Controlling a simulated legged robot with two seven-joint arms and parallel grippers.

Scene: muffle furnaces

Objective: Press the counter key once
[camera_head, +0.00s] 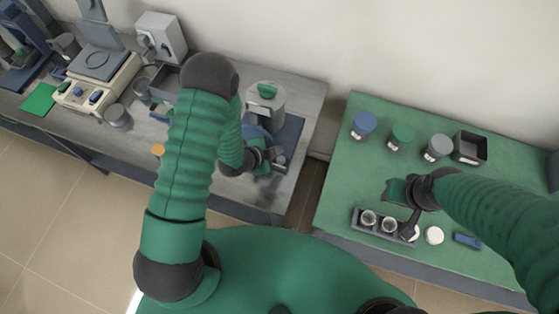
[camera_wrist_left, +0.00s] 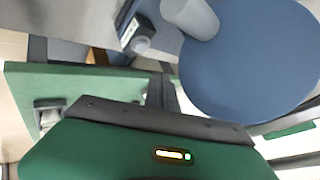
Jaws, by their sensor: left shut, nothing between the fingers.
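My left gripper (camera_head: 278,160) is shut and empty, low over the right end of the grey bench, in front of a pale cylindrical device with a green top (camera_head: 265,95). In the head view my arm and gripper hide that spot. My right gripper (camera_head: 409,222) is over the green table at a dark rack; its finger gap is unclear.
The dark rack (camera_head: 362,233) holds small jars. Blue, green and grey-lidded jars and a black open box (camera_head: 469,148) stand behind on the green table. A balance (camera_head: 95,85) and other equipment stand on the grey bench's left. A gap separates bench and table.

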